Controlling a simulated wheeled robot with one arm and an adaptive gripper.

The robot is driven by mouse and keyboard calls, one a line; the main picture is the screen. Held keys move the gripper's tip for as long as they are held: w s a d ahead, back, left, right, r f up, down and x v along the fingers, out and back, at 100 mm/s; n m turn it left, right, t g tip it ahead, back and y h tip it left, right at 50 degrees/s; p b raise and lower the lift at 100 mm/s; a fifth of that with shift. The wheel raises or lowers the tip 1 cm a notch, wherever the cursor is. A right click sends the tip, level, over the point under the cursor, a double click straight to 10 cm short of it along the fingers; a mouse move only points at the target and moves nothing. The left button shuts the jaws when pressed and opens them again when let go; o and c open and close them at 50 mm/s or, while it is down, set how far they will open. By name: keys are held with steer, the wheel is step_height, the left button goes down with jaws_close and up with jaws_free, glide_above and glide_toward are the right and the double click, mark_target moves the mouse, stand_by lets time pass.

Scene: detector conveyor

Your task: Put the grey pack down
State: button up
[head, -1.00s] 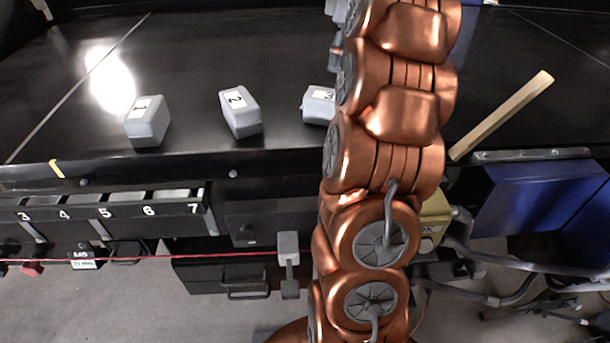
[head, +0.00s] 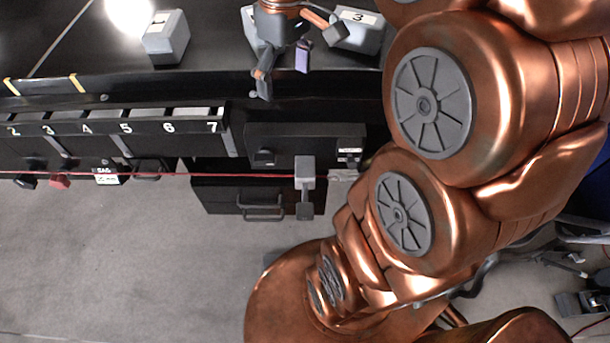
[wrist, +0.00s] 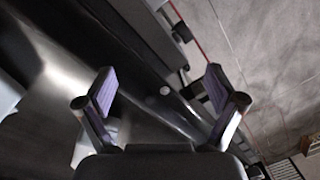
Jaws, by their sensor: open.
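Grey packs with white number labels sit on the black conveyor top in the head view. Pack 1 (head: 166,42) stands at the left, and pack 3 (head: 362,36) stands at the right, partly covered by my gripper. Part of another grey pack (head: 249,24) shows behind my gripper, its label hidden. My gripper (head: 282,72) is open, fingers pointing down by the conveyor's front edge. In the wrist view the purple-padded fingers of my gripper (wrist: 160,90) are wide apart with nothing held between them.
The conveyor's front edge (head: 180,86) runs just below the packs. Numbered slots (head: 125,127) and a black drawer (head: 225,196) lie beneath it. A red line (head: 230,174) crosses in front, past a grey post (head: 305,172). The floor (head: 150,260) is clear at lower left.

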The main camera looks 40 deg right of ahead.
steer(key=s+a+f+m, duration=0.1)
steer(key=s+a+f, duration=0.1)
steer(key=s, duration=0.3)
steer(key=s+a+f+m, duration=0.1)
steer(key=s+a+f, duration=0.2)
steer(key=s+f, duration=0.2)
steer(key=s+a+f+m+g, duration=0.1)
steer(key=s+a+f, duration=0.2)
steer(key=s, duration=0.3)
steer(key=shift+s+f+h, duration=0.1)
steer(key=shift+f+h, duration=0.3)
steer(key=shift+f, duration=0.3)
